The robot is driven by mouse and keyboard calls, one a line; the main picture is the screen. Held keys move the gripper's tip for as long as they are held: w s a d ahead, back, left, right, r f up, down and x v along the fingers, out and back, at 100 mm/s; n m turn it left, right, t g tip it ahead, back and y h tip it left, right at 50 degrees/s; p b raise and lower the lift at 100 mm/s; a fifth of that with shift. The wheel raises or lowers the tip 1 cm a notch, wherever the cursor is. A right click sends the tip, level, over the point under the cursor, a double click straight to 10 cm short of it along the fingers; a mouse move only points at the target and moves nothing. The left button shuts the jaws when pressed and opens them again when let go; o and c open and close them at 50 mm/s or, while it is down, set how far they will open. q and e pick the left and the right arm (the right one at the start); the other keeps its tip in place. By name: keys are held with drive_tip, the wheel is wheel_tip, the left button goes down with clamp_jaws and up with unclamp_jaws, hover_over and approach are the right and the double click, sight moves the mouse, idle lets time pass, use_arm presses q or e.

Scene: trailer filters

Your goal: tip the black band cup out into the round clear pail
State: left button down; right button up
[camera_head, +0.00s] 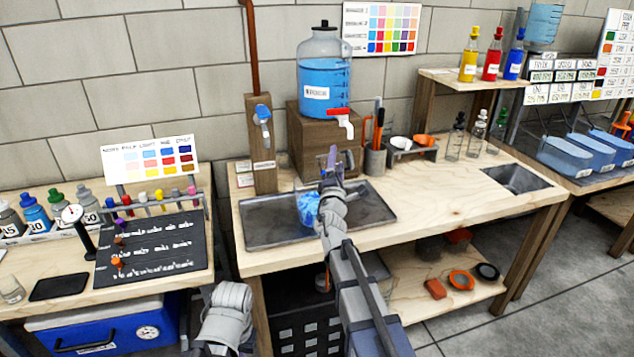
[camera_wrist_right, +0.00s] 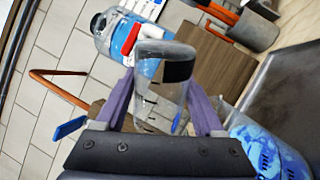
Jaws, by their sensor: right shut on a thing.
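My right gripper (camera_head: 332,165) reaches over the metal tray (camera_head: 268,232) on the middle bench. In the right wrist view its purple fingers (camera_wrist_right: 165,112) are shut on a clear cup with a black band (camera_wrist_right: 178,71). What the cup contains, and its exact tilt, I cannot tell. The round clear pail (camera_head: 307,209) stands in the tray, looks blue inside and is partly hidden by my right arm. It also shows in the right wrist view (camera_wrist_right: 268,148), beside and below the cup. My left arm shows at the bottom of the head view, but its gripper is out of frame.
A water jug (camera_head: 325,75) with a red-handled tap (camera_head: 341,116) stands on a wooden block behind the tray. A wooden post (camera_head: 263,145) stands left of it. Small bowls (camera_head: 401,143) and clear bottles (camera_head: 477,134) stand to the right. The bench front right is clear.

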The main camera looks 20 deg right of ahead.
drive_tip(key=shift+w+a+r+n+y+p, duration=0.2)
drive_tip(key=shift+a+n+y+p, duration=0.2)
drive_tip(key=shift+n, duration=0.6)
drive_tip(key=shift+w+a+r+n+y+p, duration=0.2)
drive_tip(key=shift+n+y+p, duration=0.25)
drive_tip(key=shift+n, duration=0.55)
drive_tip(key=shift+w+a+r+n+y+p, duration=0.15)
drive_tip(key=shift+a+r+n+y+p, duration=0.2)
drive_tip(key=shift+n, duration=0.65)
idle(0.8)
drive_tip(key=shift+f, duration=0.1)
idle(0.7)
